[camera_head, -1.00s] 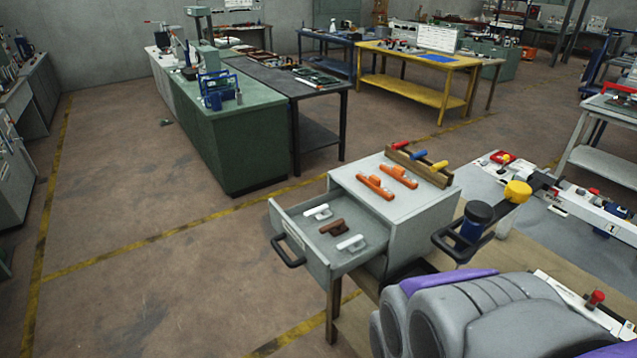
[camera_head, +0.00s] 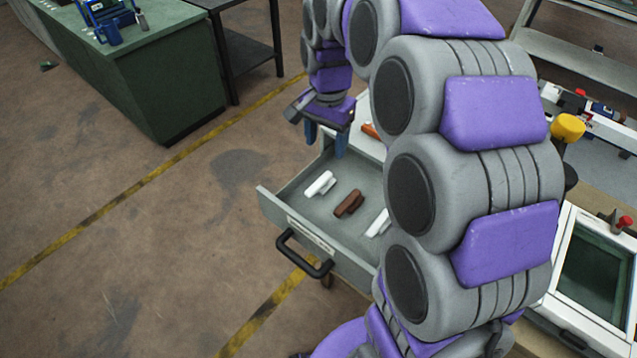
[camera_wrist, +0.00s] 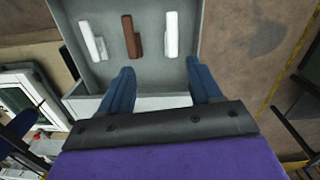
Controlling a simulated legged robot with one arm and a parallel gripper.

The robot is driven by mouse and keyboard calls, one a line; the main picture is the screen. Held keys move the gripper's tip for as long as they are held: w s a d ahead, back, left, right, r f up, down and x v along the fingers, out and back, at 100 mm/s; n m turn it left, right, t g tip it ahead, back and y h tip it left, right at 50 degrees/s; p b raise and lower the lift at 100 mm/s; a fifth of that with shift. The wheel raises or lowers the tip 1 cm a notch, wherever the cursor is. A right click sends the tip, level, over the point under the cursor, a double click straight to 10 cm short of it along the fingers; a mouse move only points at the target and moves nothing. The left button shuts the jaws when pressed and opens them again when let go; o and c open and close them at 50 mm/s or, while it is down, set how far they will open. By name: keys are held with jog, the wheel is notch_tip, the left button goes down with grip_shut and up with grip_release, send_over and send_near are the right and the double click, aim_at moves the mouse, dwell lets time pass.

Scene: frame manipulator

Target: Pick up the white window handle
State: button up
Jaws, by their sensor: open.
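An open grey drawer (camera_head: 291,208) holds two white window handles and a brown handle (camera_head: 348,204) between them. One white handle (camera_head: 320,184) lies at the left in the head view; the other white handle (camera_head: 378,223) lies at the right, partly hidden by my arm. In the wrist view the drawer (camera_wrist: 102,68) shows a white handle at the left (camera_wrist: 92,42), the brown handle in the middle (camera_wrist: 132,37) and a white handle at the right (camera_wrist: 171,34). My gripper (camera_head: 326,141) is open and empty above the drawer's back part. Its fingers (camera_wrist: 160,82) point toward the handles, apart from them.
The drawer's black pull (camera_head: 303,255) sticks out at the front. The cabinet top (camera_head: 352,112) carries an orange handle (camera_head: 370,130), mostly hidden by my arm. A white-framed window (camera_head: 595,262) stands at the right. The floor left of the drawer is clear.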

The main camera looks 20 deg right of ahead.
jog(key=w+d+m, duration=0.1)
jog(key=w, duration=0.2)
jog(key=b, duration=0.2)
send_over(320, 180)
jog(key=a, duration=0.1)
notch_tip(320, 180, down, 7)
jog(key=f, duration=0.2)
jog(key=d+f, duration=0.1)
jog(key=f, duration=0.1)
jog(key=d+f, duration=0.1)
jog(key=f, duration=0.1)
jog(key=shift+w+b, duration=0.4)
jog(key=shift+a+f, duration=0.2)
jog(key=shift+f, duration=0.05)
jog(key=f, duration=0.1)
jog(key=f+b, duration=0.1)
jog(key=f, duration=0.2)
jog(key=shift+s+a+f+b, duration=0.15)
jog(key=shift+s+a+b, duration=0.15)
jog(key=shift+b, duration=0.05)
jog(key=shift+d+f, duration=0.2)
jog(key=shift+f, duration=0.1)
jog(key=shift+d, duration=0.45)
jog(key=shift+c, duration=0.3)
jog(key=shift+a, duration=0.6)
jog(key=c, duration=0.7)
jog(key=shift+d, duration=0.45)
jog(key=c, duration=0.4)
jog(key=shift+r, duration=0.2)
